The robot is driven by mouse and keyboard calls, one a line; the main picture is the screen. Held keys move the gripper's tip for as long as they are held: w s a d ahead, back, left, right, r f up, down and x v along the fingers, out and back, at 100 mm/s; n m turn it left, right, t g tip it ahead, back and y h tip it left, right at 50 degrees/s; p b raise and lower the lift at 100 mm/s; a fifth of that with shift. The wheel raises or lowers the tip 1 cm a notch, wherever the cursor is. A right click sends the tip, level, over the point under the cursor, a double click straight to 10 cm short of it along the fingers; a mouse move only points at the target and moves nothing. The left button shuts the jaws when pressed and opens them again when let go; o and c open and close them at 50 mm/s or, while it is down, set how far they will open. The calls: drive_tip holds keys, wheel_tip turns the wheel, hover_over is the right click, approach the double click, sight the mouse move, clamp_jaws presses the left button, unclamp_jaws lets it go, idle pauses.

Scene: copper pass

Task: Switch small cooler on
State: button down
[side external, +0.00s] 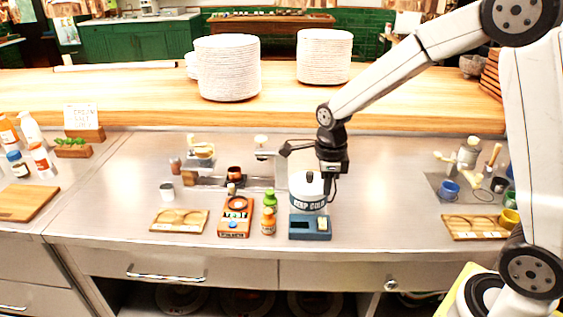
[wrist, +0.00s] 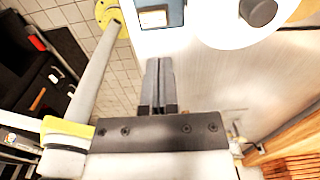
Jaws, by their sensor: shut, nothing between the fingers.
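The small cooler is a white drum (side external: 309,201) with a "KEEP COLD" band and a domed, dark-knobbed lid. It stands on a blue base (side external: 310,234) with a pale switch panel (side external: 322,224) on its top at the front right. In the wrist view the lid (wrist: 225,22) is at the top right, and the panel (wrist: 153,16) is at the top edge. The switch position is too small to tell. My gripper (wrist: 158,62) is shut and empty, its tips apart from the panel in the picture. In the side view my gripper (side external: 332,188) is close by the drum's right side.
Left of the cooler stand green and orange bottles (side external: 269,212) and an orange-topped device (side external: 235,215). A wooden tray (side external: 179,220) lies further left. The steel counter (side external: 390,200) right of the cooler is clear.

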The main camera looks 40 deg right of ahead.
sight(325, 225)
drive_tip(key=shift+f, duration=4.2)
drive_tip(key=shift+w+d+f, duration=0.1)
drive_tip(key=shift+f, duration=0.15)
drive_tip(key=shift+s, duration=0.2)
drive_tip(key=shift+s+a, duration=0.1)
drive_tip(key=shift+a, duration=0.1)
drive_tip(key=shift+s+a+g, duration=0.3)
drive_tip(key=shift+s+a, duration=0.1)
drive_tip(key=shift+s, duration=0.05)
